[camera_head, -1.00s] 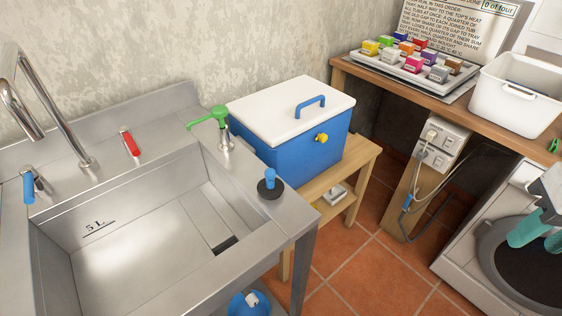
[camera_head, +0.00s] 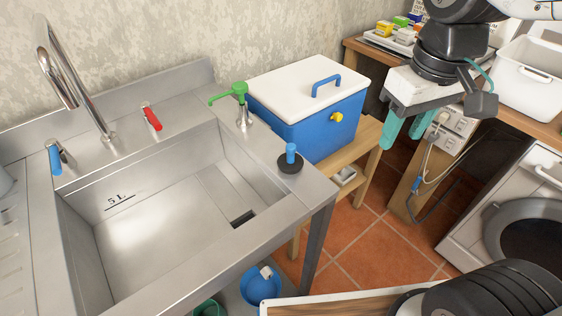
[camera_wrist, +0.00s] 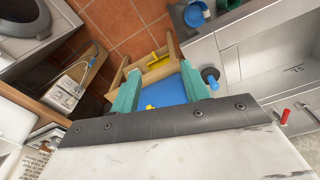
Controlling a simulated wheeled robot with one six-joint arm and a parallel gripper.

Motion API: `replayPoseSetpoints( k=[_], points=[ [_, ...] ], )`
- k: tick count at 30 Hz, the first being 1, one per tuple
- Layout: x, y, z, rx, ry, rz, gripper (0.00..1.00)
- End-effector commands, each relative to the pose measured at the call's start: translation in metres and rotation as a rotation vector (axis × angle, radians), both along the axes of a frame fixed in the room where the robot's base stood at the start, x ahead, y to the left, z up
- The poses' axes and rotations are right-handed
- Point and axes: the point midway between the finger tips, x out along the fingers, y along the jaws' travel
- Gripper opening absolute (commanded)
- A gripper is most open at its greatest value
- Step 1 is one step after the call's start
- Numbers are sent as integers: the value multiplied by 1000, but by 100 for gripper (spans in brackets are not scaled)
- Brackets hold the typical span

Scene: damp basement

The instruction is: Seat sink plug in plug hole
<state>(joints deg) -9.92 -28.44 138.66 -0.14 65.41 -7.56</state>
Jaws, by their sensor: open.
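The sink plug is a black disc with an upright blue handle (camera_head: 291,152). It stands on the sink's steel rim at the right front corner. In the wrist view the plug (camera_wrist: 210,75) shows just right of the right finger, apart from it. The steel sink (camera_head: 150,235) has a dark rectangular opening (camera_head: 243,217) in its floor at the right; I cannot tell whether it is the plug hole. My gripper (camera_head: 404,133) has teal fingers, open and empty, in the air right of the plug and the cooler; it also shows in the wrist view (camera_wrist: 161,72).
A curved tap (camera_head: 75,75) rises at the left. A blue bucket (camera_head: 259,287) sits below the sink. The space above the basin is clear.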

Motion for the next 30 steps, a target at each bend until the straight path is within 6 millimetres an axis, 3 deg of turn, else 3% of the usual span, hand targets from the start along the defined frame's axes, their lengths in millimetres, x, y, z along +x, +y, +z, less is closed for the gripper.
replayPoseSetpoints(
  k=[3,6,13,18,30],
  points=[
    [44,43,-12,-11,31,189,46],
    [73,81,-26,-19,47,330,46],
    [108,147,-59,-31,67,548,46],
    [114,164,-72,-34,72,601,46],
    [119,162,-122,-35,74,602,46]
  ],
)
